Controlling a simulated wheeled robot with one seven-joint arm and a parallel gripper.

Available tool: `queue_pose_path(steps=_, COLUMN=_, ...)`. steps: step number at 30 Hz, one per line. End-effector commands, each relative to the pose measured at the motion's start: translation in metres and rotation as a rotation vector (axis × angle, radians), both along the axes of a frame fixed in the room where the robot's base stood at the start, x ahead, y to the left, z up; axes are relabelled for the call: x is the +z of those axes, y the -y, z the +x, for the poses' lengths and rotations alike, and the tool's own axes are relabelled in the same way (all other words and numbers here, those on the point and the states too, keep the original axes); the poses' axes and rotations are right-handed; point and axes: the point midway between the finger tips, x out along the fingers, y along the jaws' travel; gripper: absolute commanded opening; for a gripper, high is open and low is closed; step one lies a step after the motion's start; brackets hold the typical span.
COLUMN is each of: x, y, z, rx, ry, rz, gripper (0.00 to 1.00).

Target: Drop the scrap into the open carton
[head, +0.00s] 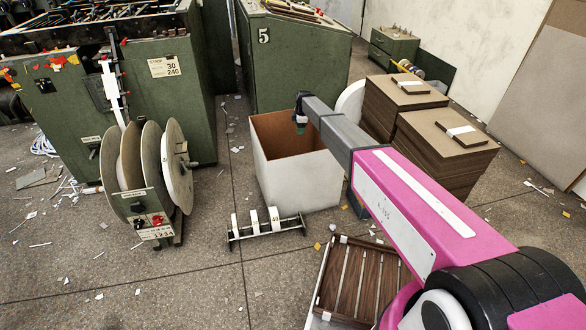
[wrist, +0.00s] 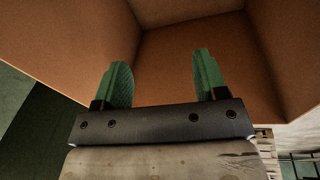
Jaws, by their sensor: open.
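The open carton (head: 300,186) stands on the floor in the middle of the head view, white outside and brown inside. My gripper (head: 300,127) is over its far right part, pointing down. In the wrist view the two green fingers of my gripper (wrist: 160,75) stand wide apart with nothing between them. The brown inside walls of the carton (wrist: 185,60) fill the view beyond the fingers. No scrap shows in my gripper, and I cannot make out one inside the carton; part of its inside is hidden from the head camera.
A low rack with white rolls (head: 266,228) stands before the carton. A reel stand (head: 150,180) is to the left, with green machine cabinets (head: 293,60) behind. Greyboard stacks (head: 445,150) stand right. A wooden slatted tray (head: 350,285) lies in front. Paper bits litter the floor.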

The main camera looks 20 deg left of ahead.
Motion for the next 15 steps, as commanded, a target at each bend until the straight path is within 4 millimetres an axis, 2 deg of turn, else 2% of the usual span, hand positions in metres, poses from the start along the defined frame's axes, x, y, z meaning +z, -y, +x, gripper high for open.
queue_pose_path(steps=8, x=0.019, y=0.003, z=-0.002, rx=0.0, ry=0.0, rz=0.0, gripper=0.66)
queue_pose_path(steps=15, x=0.06, y=0.01, z=-0.006, rx=0.0, ry=0.001, rz=0.0, gripper=0.66)
